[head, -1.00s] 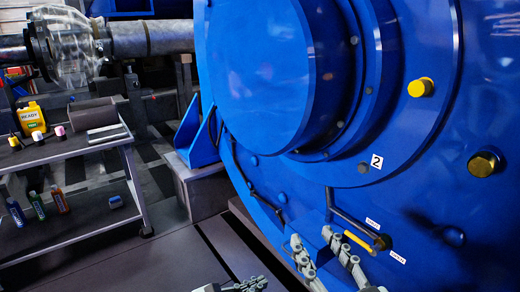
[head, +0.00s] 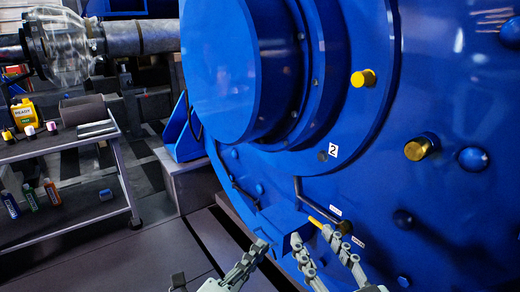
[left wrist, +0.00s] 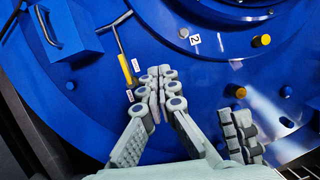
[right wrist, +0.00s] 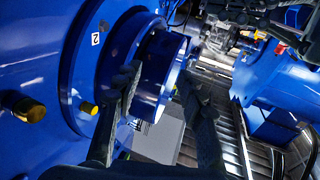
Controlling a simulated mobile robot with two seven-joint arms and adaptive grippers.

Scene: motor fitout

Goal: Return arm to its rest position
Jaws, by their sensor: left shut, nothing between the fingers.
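My left gripper (head: 263,244) is low in the middle of the head view, in front of the blue machine. In the left wrist view (left wrist: 160,72) its fingertips meet and hold nothing. It appears in front of a lever with a yellow grip (left wrist: 126,70) and two small white labels; whether it touches the machine I cannot tell. My right gripper (head: 313,236) is just to its right, with its two fingers apart. In the right wrist view (right wrist: 160,75) the fingers are also apart, with nothing seen between them.
The blue machine (head: 370,210) fills the right side, with yellow-capped plugs (head: 420,147) and a "2" label (head: 333,150). A cart (head: 60,148) at left carries a yellow jug (head: 25,114) and several bottles. Dark floor lies clear between cart and machine.

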